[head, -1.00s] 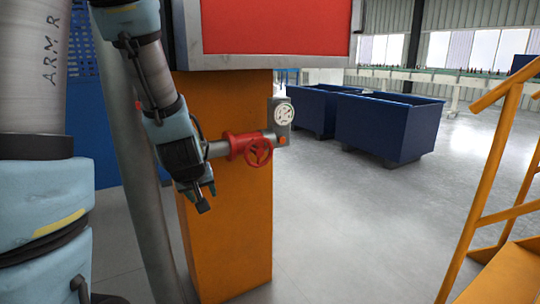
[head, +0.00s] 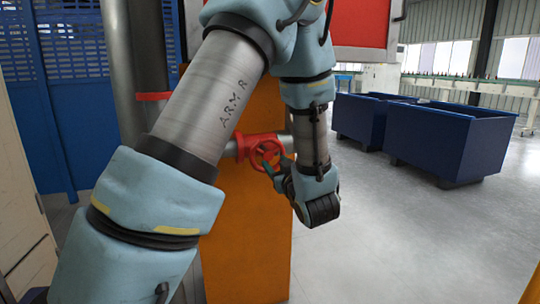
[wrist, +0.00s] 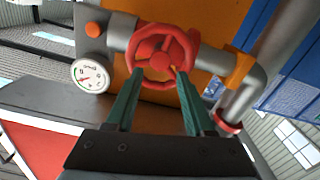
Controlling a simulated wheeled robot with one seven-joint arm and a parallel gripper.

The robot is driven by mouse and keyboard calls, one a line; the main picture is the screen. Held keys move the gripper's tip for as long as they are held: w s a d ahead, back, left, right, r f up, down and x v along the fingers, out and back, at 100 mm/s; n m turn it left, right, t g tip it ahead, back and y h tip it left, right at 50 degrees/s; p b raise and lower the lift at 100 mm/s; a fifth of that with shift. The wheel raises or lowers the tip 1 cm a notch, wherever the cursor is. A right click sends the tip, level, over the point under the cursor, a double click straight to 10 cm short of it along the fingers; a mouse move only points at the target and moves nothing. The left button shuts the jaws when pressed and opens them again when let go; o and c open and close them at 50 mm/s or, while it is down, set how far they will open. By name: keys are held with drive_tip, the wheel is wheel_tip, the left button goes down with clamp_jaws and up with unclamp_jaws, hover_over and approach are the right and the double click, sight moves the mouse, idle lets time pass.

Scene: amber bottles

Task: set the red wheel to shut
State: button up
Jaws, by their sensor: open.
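The red wheel (head: 266,150) sits on a grey pipe in front of the orange column, partly hidden by my arm in the head view. In the wrist view the wheel (wrist: 163,52) is close ahead, with its rim, spokes and hub showing. My gripper (wrist: 159,73) is open, its two green fingers pointing at the wheel. The fingertips overlap the lower left and lower right of the rim. I cannot tell whether they touch it. In the head view my gripper (head: 279,168) is mostly hidden by my wrist.
The orange column (head: 245,235) stands behind. Blue bins (head: 450,140) stand at the right, with clear floor before them.

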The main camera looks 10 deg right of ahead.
sight(268, 156)
drive_tip(key=w, duration=0.5)
drive_tip(key=w+a+p, duration=0.1)
drive_tip(key=w, duration=0.1)
drive_tip(key=shift+w, duration=0.15)
clamp_jaws()
